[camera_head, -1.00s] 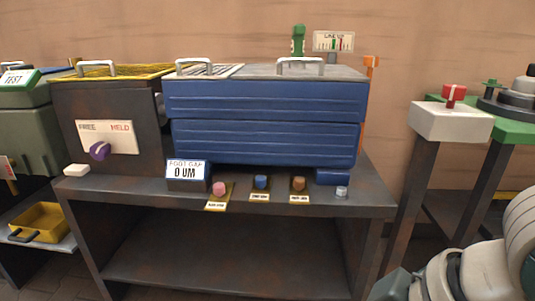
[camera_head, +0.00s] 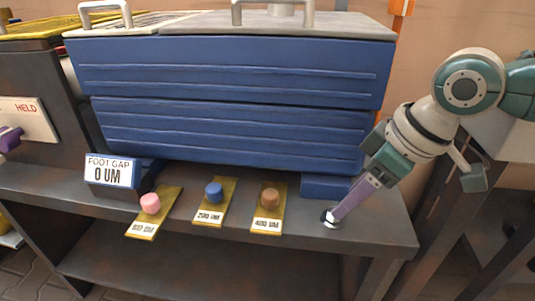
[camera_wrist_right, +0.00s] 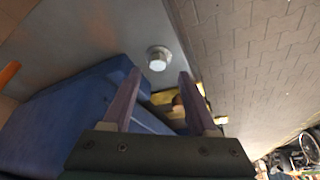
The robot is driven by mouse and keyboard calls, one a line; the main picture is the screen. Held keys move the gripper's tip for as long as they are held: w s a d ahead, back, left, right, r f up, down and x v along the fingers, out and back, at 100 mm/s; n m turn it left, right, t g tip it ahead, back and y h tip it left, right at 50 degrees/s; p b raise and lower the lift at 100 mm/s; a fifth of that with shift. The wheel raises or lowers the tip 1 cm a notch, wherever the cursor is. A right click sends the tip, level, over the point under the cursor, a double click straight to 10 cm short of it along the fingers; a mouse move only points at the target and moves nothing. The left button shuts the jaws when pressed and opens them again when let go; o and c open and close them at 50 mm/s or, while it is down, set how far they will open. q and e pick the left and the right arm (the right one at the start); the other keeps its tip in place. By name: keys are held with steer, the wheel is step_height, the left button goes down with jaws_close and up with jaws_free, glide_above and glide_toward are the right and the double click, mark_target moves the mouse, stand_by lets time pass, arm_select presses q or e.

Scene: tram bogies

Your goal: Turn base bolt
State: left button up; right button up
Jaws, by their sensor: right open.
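The base bolt (camera_head: 329,220) is a small pale metal bolt standing on the dark bench top near its front right corner. It also shows in the right wrist view (camera_wrist_right: 157,57) as a light round head on a wider base. My right gripper (camera_head: 336,211) reaches down over it with purple fingers, partly hiding it in the head view. In the right wrist view the fingers (camera_wrist_right: 159,76) are apart, with the bolt head ahead of the gap between their tips. Whether they touch it, I cannot tell.
A large blue ribbed box (camera_head: 230,95) stands on the bench behind. A sign (camera_head: 112,171) reads FOOT GAP 0 UM. Yellow labelled plates with pink (camera_head: 150,203), blue (camera_head: 213,192) and brown (camera_head: 270,197) knobs lie along the front edge. The lower shelf is bare.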

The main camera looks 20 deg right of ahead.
steer(key=b+x, duration=0.1)
steer(key=x, duration=0.3)
steer(key=shift+w+f+b, duration=0.2)
steer(key=shift+f+b, duration=0.05)
steer(key=shift+b, duration=0.1)
steer(key=shift+c, duration=1.3)
jaws_close()
